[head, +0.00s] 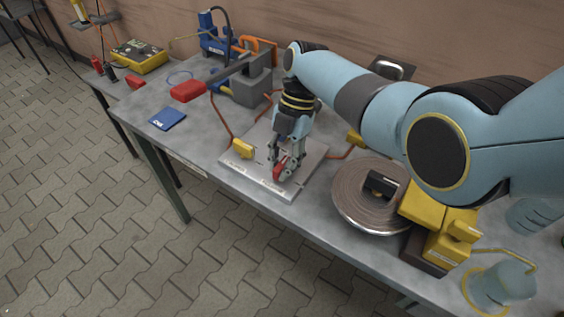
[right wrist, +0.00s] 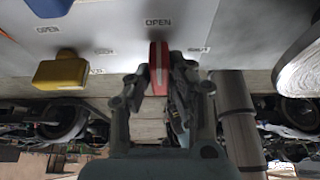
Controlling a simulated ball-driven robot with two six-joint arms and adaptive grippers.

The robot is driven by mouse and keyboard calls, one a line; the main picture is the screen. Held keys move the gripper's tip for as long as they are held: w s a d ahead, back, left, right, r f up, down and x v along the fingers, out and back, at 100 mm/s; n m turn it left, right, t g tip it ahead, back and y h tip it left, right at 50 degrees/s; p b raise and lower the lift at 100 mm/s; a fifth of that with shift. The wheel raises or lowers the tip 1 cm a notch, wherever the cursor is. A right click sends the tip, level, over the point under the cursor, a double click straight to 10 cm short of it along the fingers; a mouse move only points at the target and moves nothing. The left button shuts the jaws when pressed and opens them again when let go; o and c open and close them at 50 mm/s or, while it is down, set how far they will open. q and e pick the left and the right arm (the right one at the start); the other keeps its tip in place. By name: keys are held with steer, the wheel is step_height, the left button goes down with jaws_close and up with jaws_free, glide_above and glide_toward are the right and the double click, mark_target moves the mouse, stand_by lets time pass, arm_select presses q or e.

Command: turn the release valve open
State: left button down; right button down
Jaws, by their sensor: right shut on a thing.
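A metal valve plate (head: 258,178) lies at the front edge of the grey workbench. The red valve handle (head: 278,173) sits on its right part. My right gripper (head: 285,168) reaches down over the plate and is shut on the red handle. In the right wrist view the red handle (right wrist: 159,60) stands between the two fingers, and its end lies just below an OPEN label (right wrist: 158,22). A SHUT label (right wrist: 199,49) is to its right. A yellow handle (head: 243,149) sits on the plate's left part. My left gripper is not in view.
A grey vice-like tool with a red-ended lever (head: 188,91) is behind left. A blue booklet (head: 167,119) lies left, with bare bench around it.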

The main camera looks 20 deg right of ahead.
steer(key=c, duration=1.2)
jaws_free()
steer(key=shift+c, duration=0.2)
steer(key=v, duration=1.2)
steer(key=shift+a+f, duration=0.1)
